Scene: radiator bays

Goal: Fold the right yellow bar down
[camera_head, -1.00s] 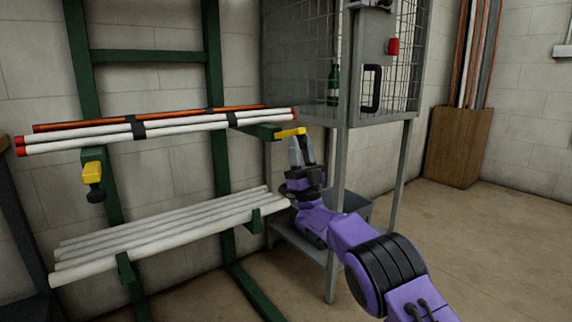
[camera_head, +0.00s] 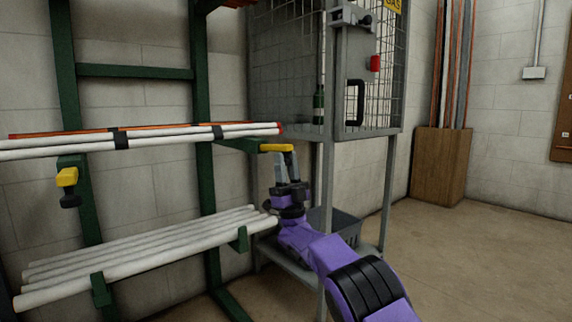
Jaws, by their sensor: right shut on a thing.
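The right yellow bar (camera_head: 277,148) sticks out level from the end of a green rack arm (camera_head: 238,144). My right gripper (camera_head: 285,158) reaches up from below and is shut on the yellow bar, its fingertips at the bar's outer end. The left yellow piece (camera_head: 67,177) hangs down from the other rack arm, with a black knob under it. White and orange pipes (camera_head: 170,137), strapped in black, lie across the upper arms. My left gripper is out of view.
A grey wire cage (camera_head: 360,70) on legs stands just right of the gripper, with a grey bin (camera_head: 343,225) on its lower shelf. White pipes (camera_head: 150,250) lie on the lower rack arms. The floor (camera_head: 470,250) at right is clear.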

